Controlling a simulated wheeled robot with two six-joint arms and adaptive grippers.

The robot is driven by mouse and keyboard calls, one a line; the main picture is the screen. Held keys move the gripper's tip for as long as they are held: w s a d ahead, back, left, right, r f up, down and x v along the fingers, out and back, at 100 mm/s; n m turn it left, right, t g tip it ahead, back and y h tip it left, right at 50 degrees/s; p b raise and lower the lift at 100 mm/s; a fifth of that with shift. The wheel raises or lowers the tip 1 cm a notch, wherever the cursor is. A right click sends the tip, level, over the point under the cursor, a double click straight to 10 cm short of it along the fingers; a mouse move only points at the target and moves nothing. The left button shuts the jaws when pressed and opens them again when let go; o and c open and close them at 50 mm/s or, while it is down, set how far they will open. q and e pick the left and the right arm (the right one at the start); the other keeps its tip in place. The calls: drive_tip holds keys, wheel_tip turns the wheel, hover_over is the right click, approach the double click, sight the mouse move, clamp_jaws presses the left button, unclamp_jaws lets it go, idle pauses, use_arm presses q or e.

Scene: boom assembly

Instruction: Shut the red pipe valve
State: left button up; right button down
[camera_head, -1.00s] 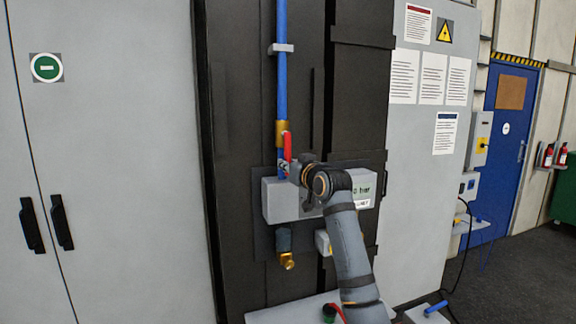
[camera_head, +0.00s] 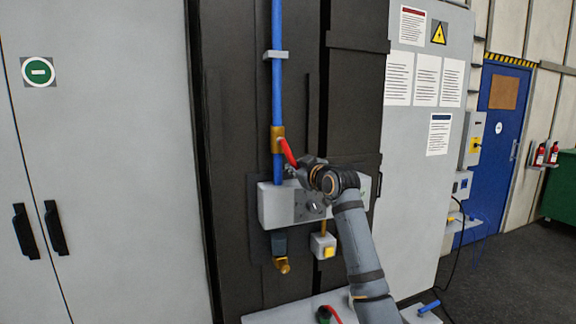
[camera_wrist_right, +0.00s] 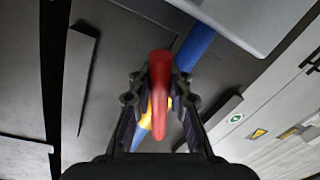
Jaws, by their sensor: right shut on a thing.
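The red valve handle (camera_head: 288,151) sits on a brass valve body (camera_head: 277,139) in the blue vertical pipe. In the head view the handle slants from the valve down to the right. My right gripper (camera_head: 297,168) is at the handle's lower end and shut on it. In the right wrist view the red handle (camera_wrist_right: 160,85) lies between the two fingers of the right gripper (camera_wrist_right: 160,98), with the blue pipe (camera_wrist_right: 195,45) behind it. The gripper partly hides the handle's lower end in the head view. My left gripper is not in view.
A grey box (camera_head: 285,206) is mounted just below the valve, behind my right arm. A brass outlet (camera_head: 281,264) and a small box with a yellow button (camera_head: 323,246) hang under it. A pale ledge (camera_head: 285,312) juts out below. Grey cabinet doors (camera_head: 110,160) stand at the left.

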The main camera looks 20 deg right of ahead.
drive_tip(key=d+r+n+p, duration=0.1)
drive_tip(key=n, duration=0.1)
drive_tip(key=shift+d+r+n+p, duration=0.1)
drive_tip(key=shift+d+n+p, duration=0.2)
drive_tip(key=shift+d+p, duration=0.1)
wheel_tip(320, 180, up, 6)
drive_tip(key=d+n+h+p, duration=0.1)
drive_tip(key=d+n+p, duration=0.1)
drive_tip(key=n+p, duration=0.5)
drive_tip(key=shift+w+d+n+h, duration=0.15)
drive_tip(key=shift+d+n+h, duration=0.2)
drive_tip(key=shift+n, duration=0.75)
drive_tip(key=c, duration=1.5)
unclamp_jaws()
drive_tip(key=shift+c, duration=0.2)
drive_tip(key=shift+o, duration=1.4)
drive_tip(key=shift+s+r, duration=0.15)
drive_tip(key=shift+s, duration=0.1)
